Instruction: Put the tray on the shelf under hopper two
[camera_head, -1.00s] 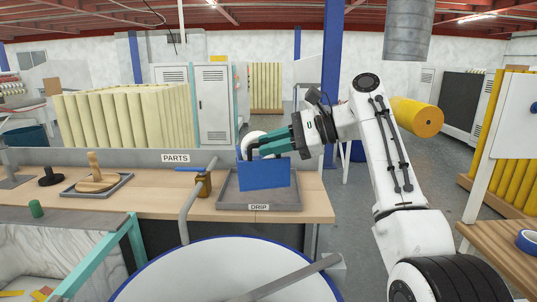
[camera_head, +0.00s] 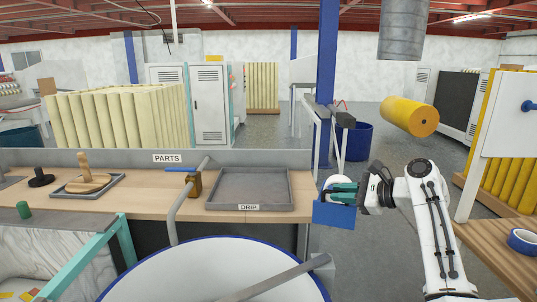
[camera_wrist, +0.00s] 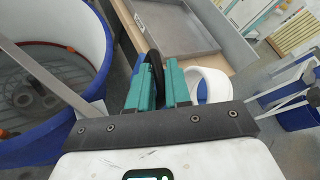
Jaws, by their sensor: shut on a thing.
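My gripper (camera_head: 345,190), with teal fingers, is shut on a blue flat-faced piece (camera_head: 333,216) with a white round part (camera_head: 336,183) beside it. It holds this just off the right end of the bench. In the wrist view, the fingers (camera_wrist: 158,86) close around a dark upright edge, and the white ring (camera_wrist: 222,84) shows at their right. Whether the held piece is a tray I cannot tell. A grey tray labelled DRIP (camera_head: 250,208) lies empty on the bench. No label for hopper two is readable.
The wooden bench (camera_head: 140,198) has a PARTS sign and a bent grey pipe (camera_head: 176,215). A blue-rimmed white vat (camera_head: 150,280) stands in front. A blue post (camera_head: 327,70) rises behind the bench end. A wooden table (camera_head: 500,240) is at right, with open floor beyond.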

